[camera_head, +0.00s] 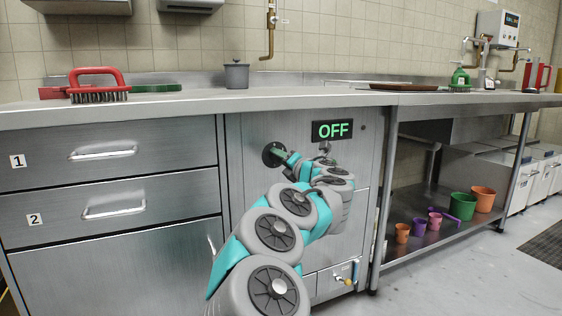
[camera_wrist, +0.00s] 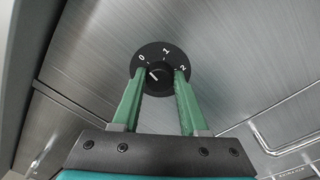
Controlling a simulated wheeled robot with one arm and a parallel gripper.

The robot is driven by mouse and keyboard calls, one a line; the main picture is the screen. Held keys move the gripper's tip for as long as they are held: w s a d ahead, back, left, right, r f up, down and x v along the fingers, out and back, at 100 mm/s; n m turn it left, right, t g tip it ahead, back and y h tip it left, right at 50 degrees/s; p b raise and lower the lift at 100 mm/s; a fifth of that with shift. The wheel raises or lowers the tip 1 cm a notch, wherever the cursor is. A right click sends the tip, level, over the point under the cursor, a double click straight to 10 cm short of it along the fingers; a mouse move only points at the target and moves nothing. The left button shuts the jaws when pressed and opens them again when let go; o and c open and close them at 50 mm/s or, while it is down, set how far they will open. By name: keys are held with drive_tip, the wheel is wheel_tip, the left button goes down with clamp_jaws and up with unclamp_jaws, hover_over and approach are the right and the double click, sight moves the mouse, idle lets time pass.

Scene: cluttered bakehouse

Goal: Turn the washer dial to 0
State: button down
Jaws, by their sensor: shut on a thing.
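The washer dial (camera_head: 268,150) is a round black disc on the steel front panel. In the wrist view the dial (camera_wrist: 161,60) bears white marks 0, 1 and 2 from left to right around its upper rim. A short white line on the central knob lies on the side nearer the 0; its exact aim is hard to tell. My gripper (camera_wrist: 163,73) has its green fingers shut on the dial's knob, one on each side. In the head view my gripper (camera_head: 284,158) reaches the dial from the right. A display (camera_head: 333,130) above and right of it reads OFF in green.
Drawers marked 1 (camera_head: 110,152) and 2 (camera_head: 115,208) with bar handles lie left of the dial. A worktop (camera_head: 200,101) runs above, bearing a red brush (camera_head: 95,82) and a grey pot (camera_head: 237,75). A shelf (camera_head: 425,240) with coloured buckets is at right.

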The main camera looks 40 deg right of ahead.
drive_tip(key=shift+f+n, duration=0.15)
drive_tip(key=shift+n, duration=0.45)
drive_tip(key=shift+c, duration=2.2)
unclamp_jaws()
drive_tip(key=s+a, duration=0.1)
drive_tip(key=s, duration=0.6)
drive_tip(key=shift+s+a+p, duration=0.2)
drive_tip(key=shift+s+p, duration=0.15)
drive_tip(key=shift+s, duration=0.05)
